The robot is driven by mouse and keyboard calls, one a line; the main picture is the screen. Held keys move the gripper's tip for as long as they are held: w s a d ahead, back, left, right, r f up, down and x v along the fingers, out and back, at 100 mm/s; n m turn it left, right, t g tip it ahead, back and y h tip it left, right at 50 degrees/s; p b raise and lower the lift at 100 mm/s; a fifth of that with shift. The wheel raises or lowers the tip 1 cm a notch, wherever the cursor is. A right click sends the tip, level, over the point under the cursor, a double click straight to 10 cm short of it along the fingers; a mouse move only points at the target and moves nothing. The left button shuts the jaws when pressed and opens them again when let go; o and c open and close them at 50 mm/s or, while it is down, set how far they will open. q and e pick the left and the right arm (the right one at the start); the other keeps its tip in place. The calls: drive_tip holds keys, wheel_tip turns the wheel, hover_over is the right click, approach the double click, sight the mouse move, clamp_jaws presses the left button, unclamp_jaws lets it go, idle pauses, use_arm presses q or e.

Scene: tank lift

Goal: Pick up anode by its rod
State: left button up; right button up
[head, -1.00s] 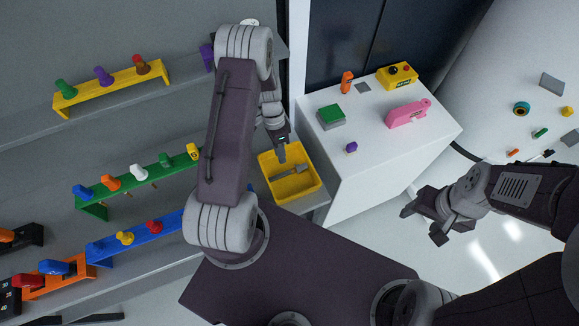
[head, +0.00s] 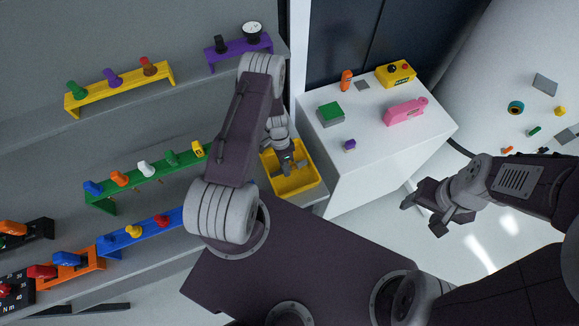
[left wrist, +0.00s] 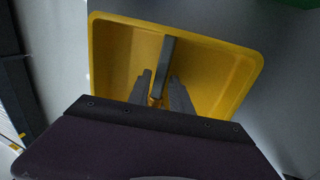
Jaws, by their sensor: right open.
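The anode (left wrist: 165,65) lies in the yellow tray (left wrist: 105,55), showing as a grey bar in the left wrist view. A thin brass-coloured rod end (left wrist: 155,101) shows at its near end. My left gripper (left wrist: 160,76) is down over the tray, open, with one finger on each side of the anode and narrow gaps visible. In the head view my left gripper (head: 287,167) hides most of the anode inside the tray (head: 296,187). My right gripper (head: 433,212) is open and empty, out at the right over the floor.
A white cabinet (head: 365,165) stands right of the tray, holding a green block (head: 330,114), a pink tool (head: 406,112) and a yellow button box (head: 396,74). Racks with coloured knobs, such as the green rack (head: 150,177), line the shelves at left.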

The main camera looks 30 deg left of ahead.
use_arm(q)
clamp_jaws()
drive_tip(key=shift+r, duration=0.2)
wheel_tip(320, 180, up, 4)
drive_tip(key=p, duration=0.3)
drive_tip(key=shift+r, duration=0.1)
drive_tip(key=s+d+r+b, duration=0.2)
drive_tip(key=s+d+r, duration=0.4)
drive_tip(key=s+d, duration=0.1)
drive_tip(key=shift+s+d+r+b, duration=0.2)
drive_tip(key=shift+s+d+b, duration=0.15)
drive_tip(key=shift+d, duration=0.55)
